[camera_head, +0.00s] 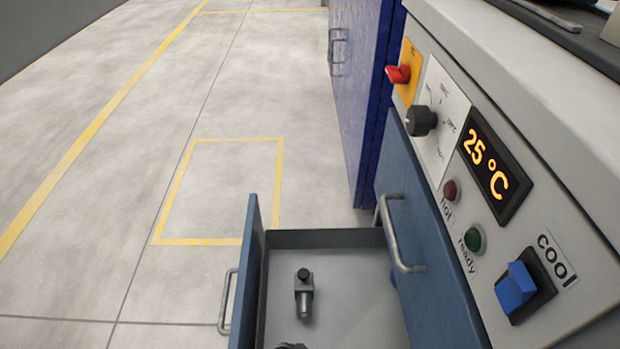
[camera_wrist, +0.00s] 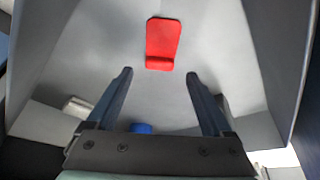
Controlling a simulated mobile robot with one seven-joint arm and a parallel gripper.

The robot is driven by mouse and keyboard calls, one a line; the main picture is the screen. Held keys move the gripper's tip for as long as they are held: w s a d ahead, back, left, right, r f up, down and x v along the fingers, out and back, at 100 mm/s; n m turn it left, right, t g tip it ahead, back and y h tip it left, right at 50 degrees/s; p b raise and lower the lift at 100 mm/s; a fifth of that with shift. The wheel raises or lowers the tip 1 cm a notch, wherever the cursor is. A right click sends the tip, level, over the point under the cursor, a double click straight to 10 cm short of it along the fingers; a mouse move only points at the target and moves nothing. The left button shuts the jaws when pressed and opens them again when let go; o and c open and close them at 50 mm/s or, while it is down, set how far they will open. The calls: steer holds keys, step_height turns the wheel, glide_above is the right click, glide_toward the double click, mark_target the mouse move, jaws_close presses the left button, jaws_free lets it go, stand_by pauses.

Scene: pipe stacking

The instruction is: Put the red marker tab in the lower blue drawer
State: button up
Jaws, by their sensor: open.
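The red marker tab (camera_wrist: 162,43) lies on a grey surface with raised grey sides in the wrist view. My gripper (camera_wrist: 159,76) is open and empty, its two dark fingers apart. The tab shows beyond the fingertips, roughly centred between them. The lower blue drawer (camera_head: 355,295) is pulled open in the head view, with a grey floor. The tab and my gripper are not seen in the head view. I cannot tell which container the wrist view shows.
A metal fitting (camera_head: 303,295) stands in the open drawer; a dark part is cut off below it. A blue panel with a handle (camera_head: 400,235) is above the drawer. The wrist view shows a blue object (camera_wrist: 141,128) and a pale cylinder (camera_wrist: 77,107). Floor at left is clear.

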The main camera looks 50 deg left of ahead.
steer(key=p+v, duration=0.4)
steer(key=v, duration=0.4)
steer(key=shift+r, duration=0.1)
